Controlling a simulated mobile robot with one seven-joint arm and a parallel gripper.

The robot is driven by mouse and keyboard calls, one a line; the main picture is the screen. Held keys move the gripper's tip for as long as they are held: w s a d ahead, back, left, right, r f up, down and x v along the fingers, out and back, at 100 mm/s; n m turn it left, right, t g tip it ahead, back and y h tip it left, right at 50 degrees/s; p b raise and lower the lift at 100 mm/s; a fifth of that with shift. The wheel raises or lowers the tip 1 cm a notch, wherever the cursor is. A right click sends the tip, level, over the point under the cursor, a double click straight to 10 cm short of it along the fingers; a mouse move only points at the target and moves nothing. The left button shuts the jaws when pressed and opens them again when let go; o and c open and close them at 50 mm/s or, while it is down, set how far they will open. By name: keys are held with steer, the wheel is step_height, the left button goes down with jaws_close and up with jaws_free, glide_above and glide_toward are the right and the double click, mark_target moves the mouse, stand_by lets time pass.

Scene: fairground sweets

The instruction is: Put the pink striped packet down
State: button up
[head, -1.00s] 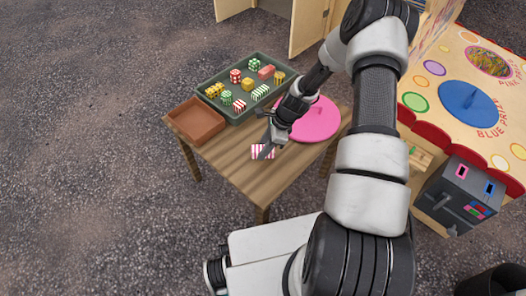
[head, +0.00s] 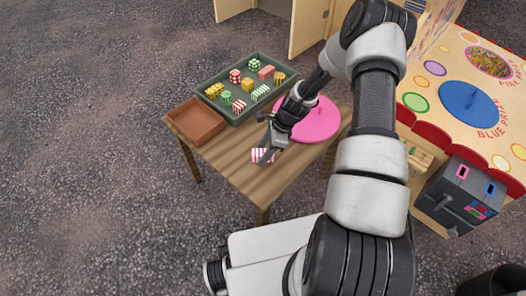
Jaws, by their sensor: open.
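The pink striped packet (head: 257,155), pink and white, rests on the bare wooden table (head: 265,188) toward its front. My gripper (head: 268,152) is open, with its fingers over and around the packet's right part, hiding some of it. I cannot tell whether the fingers touch the packet.
A green tray (head: 232,117) with several striped and plain sweets stands at the table's back. An empty brown tray (head: 197,122) is at the left. A pink disc (head: 318,122) lies at the right. A counter with a blue circle (head: 468,103) stands farther right.

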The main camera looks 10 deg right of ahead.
steer(key=p+v, duration=0.2)
steer(key=v, duration=0.9)
steer(key=shift+r, duration=0.35)
